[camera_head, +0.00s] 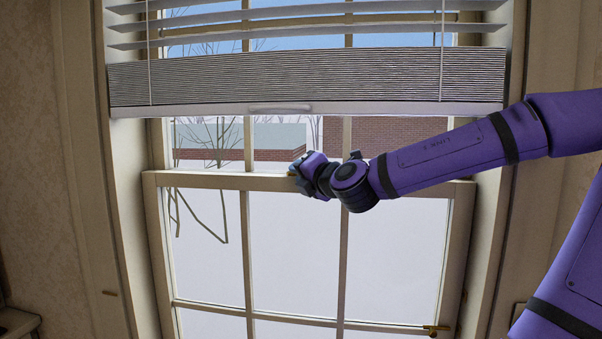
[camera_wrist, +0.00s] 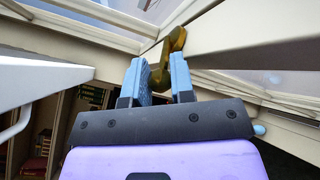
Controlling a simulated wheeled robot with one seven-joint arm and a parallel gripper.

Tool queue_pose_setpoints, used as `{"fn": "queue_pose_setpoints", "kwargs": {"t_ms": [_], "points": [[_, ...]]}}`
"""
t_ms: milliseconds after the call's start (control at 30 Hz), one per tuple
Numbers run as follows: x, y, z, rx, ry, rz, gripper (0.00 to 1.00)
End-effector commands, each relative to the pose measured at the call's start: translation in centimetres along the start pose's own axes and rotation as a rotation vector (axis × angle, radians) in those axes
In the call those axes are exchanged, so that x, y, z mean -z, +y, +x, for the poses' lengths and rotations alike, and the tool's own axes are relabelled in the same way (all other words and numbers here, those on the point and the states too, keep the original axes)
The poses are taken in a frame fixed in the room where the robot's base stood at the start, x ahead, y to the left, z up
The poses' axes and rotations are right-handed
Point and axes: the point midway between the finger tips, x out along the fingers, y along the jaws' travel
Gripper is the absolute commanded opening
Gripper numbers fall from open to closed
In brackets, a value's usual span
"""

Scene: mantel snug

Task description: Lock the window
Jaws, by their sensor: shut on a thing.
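The window's lower sash (camera_head: 215,181) has a pale wooden frame, and its top rail crosses the middle of the head view. A brass window latch (camera_wrist: 173,42) shows in the wrist view at that frame. My gripper (camera_head: 300,170) is at the middle of the top rail in the head view and hides most of the latch there. In the wrist view the two blue fingers of my gripper (camera_wrist: 159,76) stand on either side of the latch's lower arm and are shut on it. The latch's base is partly hidden, so I cannot tell whether it is locked.
A pleated blind (camera_head: 300,78) with a bottom bar (camera_head: 380,108) hangs above my gripper, below several raised slats. A brass fitting (camera_head: 436,329) is at the sash's lower right. In the wrist view, shelves with books (camera_wrist: 42,145) show at the lower left.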

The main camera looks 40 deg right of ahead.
Motion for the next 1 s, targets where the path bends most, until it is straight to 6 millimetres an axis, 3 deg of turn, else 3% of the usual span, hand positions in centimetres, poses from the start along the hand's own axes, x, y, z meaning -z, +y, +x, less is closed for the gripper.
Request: {"fn": "queue_pose_setpoints", "kwargs": {"t_ms": [267,300,400,1000], "points": [[-0.04,-0.1,0.0,0.002,-0.001,0.001,0.0],[-0.04,-0.1,0.0,0.002,-0.001,0.001,0.25],[-0.06,-0.11,0.0,0.002,-0.001,0.001,0.47],[0.03,-0.32,-0.03,0.012,-0.005,0.002,0.47]]}}
